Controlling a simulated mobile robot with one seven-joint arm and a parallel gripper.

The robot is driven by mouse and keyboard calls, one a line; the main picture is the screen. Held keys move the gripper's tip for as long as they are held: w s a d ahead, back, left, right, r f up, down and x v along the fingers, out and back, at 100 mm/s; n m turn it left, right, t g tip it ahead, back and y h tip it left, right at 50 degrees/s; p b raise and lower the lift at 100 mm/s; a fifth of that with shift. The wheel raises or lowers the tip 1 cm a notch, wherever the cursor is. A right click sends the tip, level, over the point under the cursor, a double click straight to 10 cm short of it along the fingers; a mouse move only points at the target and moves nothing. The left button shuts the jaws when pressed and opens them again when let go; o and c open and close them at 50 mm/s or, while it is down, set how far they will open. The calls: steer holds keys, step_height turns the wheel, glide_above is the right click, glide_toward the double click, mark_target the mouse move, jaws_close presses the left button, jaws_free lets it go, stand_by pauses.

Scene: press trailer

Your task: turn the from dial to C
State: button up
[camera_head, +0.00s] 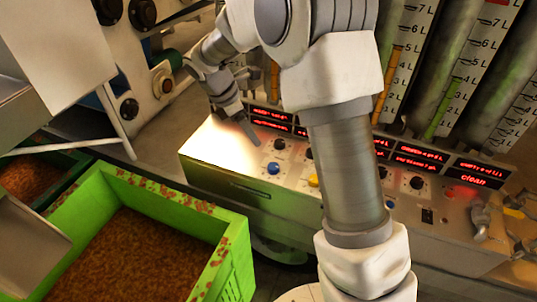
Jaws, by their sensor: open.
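A light metal control console (216,166) with a sloped face runs across the middle right. Small dark round dials sit in a row on it: one at the left (280,144), one beside it (309,153), and two right of my arm (382,172) (416,182). Their letters are too small to read, so I cannot tell which is the from dial. My gripper (248,128) is open over the console's left end, just left of the leftmost dial. It holds nothing that I can see. My arm hides the middle of the console.
A blue button (273,168) and a yellow button (313,180) sit below the dials. Red-lit displays (481,175) line the console's upper part. Marked cylinders (470,70) stand behind. A green crate (232,262) of brown material stands at front left.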

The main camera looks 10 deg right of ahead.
mark_target(273, 166)
steer(key=x, duration=1.7)
steer(key=shift+w+f, duration=0.1)
steer(key=shift+f, duration=0.2)
jaws_close()
